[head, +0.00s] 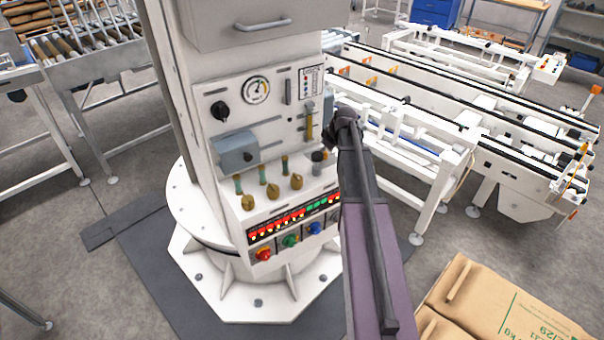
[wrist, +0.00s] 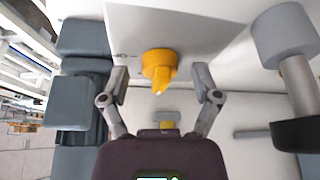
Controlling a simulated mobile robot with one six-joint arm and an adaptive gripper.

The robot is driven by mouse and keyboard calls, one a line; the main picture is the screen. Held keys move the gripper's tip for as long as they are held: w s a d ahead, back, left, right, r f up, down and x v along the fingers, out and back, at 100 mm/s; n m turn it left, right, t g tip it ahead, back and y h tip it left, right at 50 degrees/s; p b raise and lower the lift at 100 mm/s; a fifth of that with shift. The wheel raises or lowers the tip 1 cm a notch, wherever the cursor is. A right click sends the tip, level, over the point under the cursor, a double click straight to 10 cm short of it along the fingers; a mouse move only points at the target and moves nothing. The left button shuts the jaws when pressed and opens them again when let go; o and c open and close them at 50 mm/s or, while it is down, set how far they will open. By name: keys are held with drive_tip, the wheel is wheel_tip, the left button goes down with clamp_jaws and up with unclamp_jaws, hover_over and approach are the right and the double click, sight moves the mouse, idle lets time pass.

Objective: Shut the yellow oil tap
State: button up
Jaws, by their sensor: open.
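The yellow oil tap (wrist: 158,66) shows in the wrist view on a pale panel, with its narrow handle pointing toward my gripper. My gripper (wrist: 159,82) is open, its two fingers apart on either side of the tap, with visible gaps and nothing held. In the head view my gripper (head: 331,138) is at the right side of the white column panel (head: 215,110). A small bit of yellow-orange shows beside it there; the tap is mostly hidden by my arm. Whether the fingers overlap the tap in depth I cannot tell.
A grey cylinder with a black base (wrist: 285,40) stands right of the tap in the wrist view. Grey blocks (wrist: 85,100) are at left. In the head view, several brass valves (head: 273,191), a gauge (head: 256,90) and coloured knobs (head: 290,240) crowd the column; a conveyor (head: 420,140) stands behind.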

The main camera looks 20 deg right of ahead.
drive_tip(key=shift+m, duration=0.3)
drive_tip(key=shift+a+m+t+h, duration=0.15)
drive_tip(key=shift+m+h, duration=0.4)
drive_tip(key=shift+m, duration=0.65)
drive_tip(key=shift+a+m+t+h, duration=0.15)
drive_tip(key=shift+m+h, duration=0.4)
drive_tip(key=shift+m, duration=0.65)
drive_tip(key=shift+s+d+r, duration=0.1)
drive_tip(key=shift+r, duration=0.15)
drive_tip(key=p+v, duration=1.3)
drive_tip(key=s+a+f+m+g+b, duration=0.1)
drive_tip(key=s+a+f+g+b, duration=0.1)
drive_tip(key=s+a, duration=0.4)
drive_tip(key=s+a+f+m+g+y+b, duration=0.1)
drive_tip(key=s+a, duration=0.6)
drive_tip(key=a, duration=0.8)
drive_tip(key=shift+s+a+f+g+b, duration=0.35)
drive_tip(key=shift+f+g+b, duration=0.45)
drive_tip(key=shift+f+b, duration=0.85)
drive_tip(key=shift+f, duration=0.2)
drive_tip(key=shift+a, duration=0.1)
